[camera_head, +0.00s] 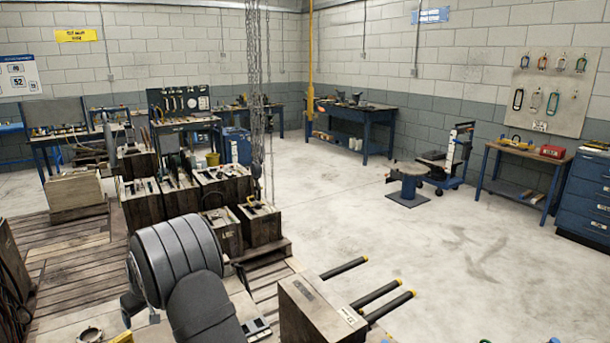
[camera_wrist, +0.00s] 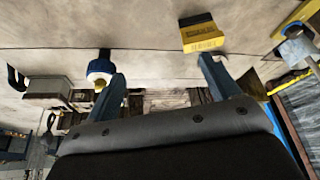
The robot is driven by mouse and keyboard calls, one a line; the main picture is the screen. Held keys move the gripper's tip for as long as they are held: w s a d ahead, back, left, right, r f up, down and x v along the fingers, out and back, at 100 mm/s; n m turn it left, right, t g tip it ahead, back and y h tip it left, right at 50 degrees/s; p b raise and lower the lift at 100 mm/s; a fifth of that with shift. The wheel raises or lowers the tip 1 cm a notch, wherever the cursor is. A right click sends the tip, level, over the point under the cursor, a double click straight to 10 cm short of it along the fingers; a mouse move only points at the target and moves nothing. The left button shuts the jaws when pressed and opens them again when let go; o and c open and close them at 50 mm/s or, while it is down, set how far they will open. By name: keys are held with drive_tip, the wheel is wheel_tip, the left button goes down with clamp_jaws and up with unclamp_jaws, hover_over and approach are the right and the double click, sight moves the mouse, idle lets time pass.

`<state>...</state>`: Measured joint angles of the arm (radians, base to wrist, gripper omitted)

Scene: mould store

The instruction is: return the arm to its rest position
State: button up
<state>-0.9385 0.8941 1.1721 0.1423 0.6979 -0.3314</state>
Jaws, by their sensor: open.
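My gripper (camera_wrist: 162,72) shows in the wrist view with its two blue-grey fingers spread apart. It is open, and nothing is held between the fingers. Beyond the left fingertip is a blue and white round object (camera_wrist: 101,68). Beyond the right fingertip is a yellow and black block (camera_wrist: 200,34); I cannot tell whether either touches a finger. In the head view my grey arm rises at the lower left over the wooden pallets, and I cannot make out the gripper there.
Wooden crates (camera_head: 232,187) stand on pallets behind my arm, with chains (camera_head: 254,75) hanging over them. A wooden box (camera_head: 305,312) and dark yellow-tipped bars (camera_head: 378,294) are close at the right. The concrete floor (camera_head: 350,215) beyond is open, up to the blue workbench (camera_head: 358,113).

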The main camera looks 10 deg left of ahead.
drive_tip(key=w+d+r+m+t+h, duration=0.1)
drive_tip(key=w+d+m, duration=0.3)
drive_tip(key=w+d, duration=1.2)
drive_tip(key=w+d+m+t+h, duration=0.1)
drive_tip(key=w+d+m, duration=0.2)
drive_tip(key=w+d, duration=1.35)
drive_tip(key=d+m, duration=0.2)
drive_tip(key=d, duration=1.5)
drive_tip(key=shift+d+t, duration=0.15)
drive_tip(key=shift+t, duration=0.15)
drive_tip(key=s+a+n, duration=0.1)
drive_tip(key=s+a, duration=0.2)
drive_tip(key=a, duration=0.7)
drive_tip(key=s+a+n, duration=0.2)
drive_tip(key=s+a, duration=0.2)
drive_tip(key=a, duration=0.6)
drive_tip(key=shift+a+y, duration=0.25)
drive_tip(key=shift+y, duration=0.15)
drive_tip(key=shift+r+g, duration=0.1)
drive_tip(key=shift+g, duration=0.3)
